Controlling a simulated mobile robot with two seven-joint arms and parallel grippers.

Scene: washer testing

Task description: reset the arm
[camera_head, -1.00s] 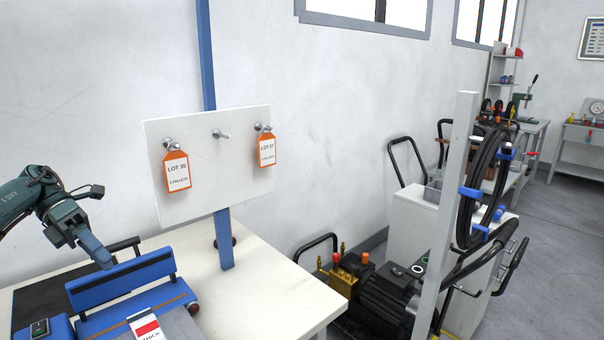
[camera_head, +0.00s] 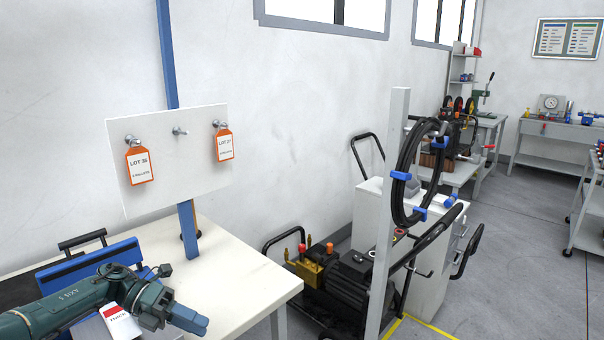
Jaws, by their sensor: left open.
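My left gripper (camera_head: 188,319) is at the lower left of the head view, above the front part of the white table. Its blue fingers point right and slightly down, and it is open with nothing seen between the fingers. My left arm (camera_head: 70,303) reaches in from the left edge and covers part of a blue holder (camera_head: 88,268) and a card with a red patch (camera_head: 120,323). My right gripper is not in view.
A white board (camera_head: 175,190) on a blue post (camera_head: 188,232) carries two orange-edged tags, LOT 35 (camera_head: 140,165) and LOT 27 (camera_head: 225,146). The table's (camera_head: 245,275) right part is clear. A pump (camera_head: 335,290) and a hose stand (camera_head: 393,200) are to the right.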

